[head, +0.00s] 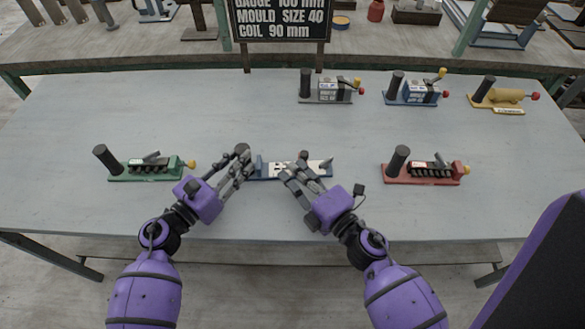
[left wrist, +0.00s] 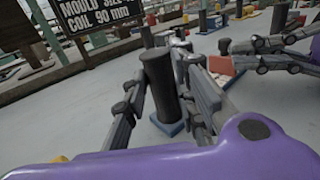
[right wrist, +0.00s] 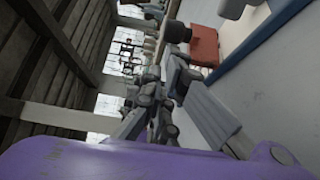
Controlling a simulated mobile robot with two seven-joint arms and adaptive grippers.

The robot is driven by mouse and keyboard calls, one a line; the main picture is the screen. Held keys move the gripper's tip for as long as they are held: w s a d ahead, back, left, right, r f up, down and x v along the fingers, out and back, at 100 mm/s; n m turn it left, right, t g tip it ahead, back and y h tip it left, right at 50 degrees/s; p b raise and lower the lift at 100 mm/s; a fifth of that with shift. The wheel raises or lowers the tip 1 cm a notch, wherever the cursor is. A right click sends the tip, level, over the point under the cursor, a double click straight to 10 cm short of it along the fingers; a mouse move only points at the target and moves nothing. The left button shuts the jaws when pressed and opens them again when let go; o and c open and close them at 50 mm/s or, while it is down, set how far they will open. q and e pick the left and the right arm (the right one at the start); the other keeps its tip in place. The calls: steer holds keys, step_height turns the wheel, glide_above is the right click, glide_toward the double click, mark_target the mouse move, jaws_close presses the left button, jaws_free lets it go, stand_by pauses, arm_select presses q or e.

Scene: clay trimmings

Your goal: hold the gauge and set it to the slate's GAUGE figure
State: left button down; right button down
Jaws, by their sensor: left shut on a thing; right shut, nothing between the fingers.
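The gauge (head: 318,168) lies at the middle of the table's near half, a blue base with a white scale plate and dark marks. Its dark upright post (left wrist: 160,80) stands at its left end. My left gripper (head: 243,162) is shut on this post, with fingers on both sides in the left wrist view. My right gripper (head: 289,172) is shut and empty over the scale, near a dark knob (head: 304,155); contact is unclear. The slate (head: 281,20) reads MOULD SIZE 40 and COIL 90 mm; its cut-off top line appears to read GAUGE 100 mm. The gauge's setting is too small to read.
A green tool (head: 145,178) lies to the left and a red one (head: 420,182) to the right. Grey (head: 325,98), blue (head: 410,99) and yellow (head: 495,105) tools stand along the back right. The table's back left is clear.

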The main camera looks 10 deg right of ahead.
steer(key=v, duration=0.8)
steer(key=shift+s, duration=0.3)
steer(key=shift+s+a+r, duration=0.1)
steer(key=shift+s+a, duration=0.1)
steer(key=shift+a, duration=0.1)
steer(key=a, duration=0.3)
steer(key=shift+s+r, duration=0.1)
steer(key=shift+a, duration=0.35)
steer(key=shift+w+a, duration=0.15)
steer(key=shift+w, duration=0.25)
steer(key=x, duration=0.9)
steer(key=shift+w, duration=0.25)
steer(key=d, duration=0.3)
steer(key=shift+d, duration=0.55)
